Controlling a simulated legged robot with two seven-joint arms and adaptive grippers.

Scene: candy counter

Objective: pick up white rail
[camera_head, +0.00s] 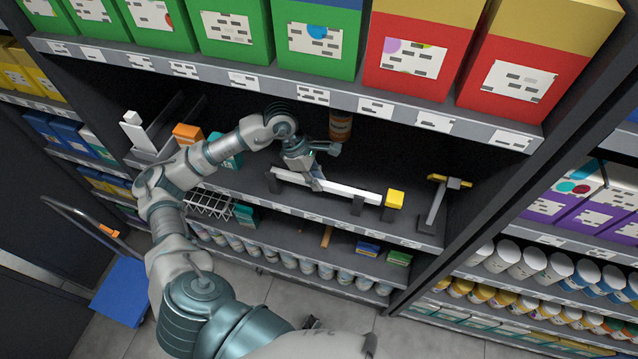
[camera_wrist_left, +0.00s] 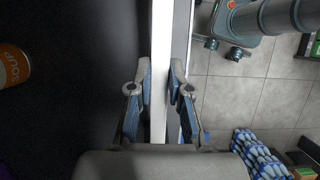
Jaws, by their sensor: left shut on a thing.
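The white rail (camera_head: 345,188) is a long straight bar lying along the middle shelf, on dark supports (camera_head: 358,206). A yellow block (camera_head: 395,199) is at its right end. My left gripper (camera_head: 316,181) reaches down onto the rail left of its middle and is shut on it. In the left wrist view, the rail (camera_wrist_left: 160,40) runs upright through the picture between the two blue-padded fingers (camera_wrist_left: 159,92). The part under the palm is hidden. My right gripper is not in view.
An orange-brown can (camera_head: 340,127) stands behind the gripper. A T-shaped stand with a yellow bar (camera_head: 436,200) is to the right on the same shelf. The upper shelf edge (camera_head: 300,90) with green and red boxes overhangs. A wire basket (camera_head: 208,204) is at left.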

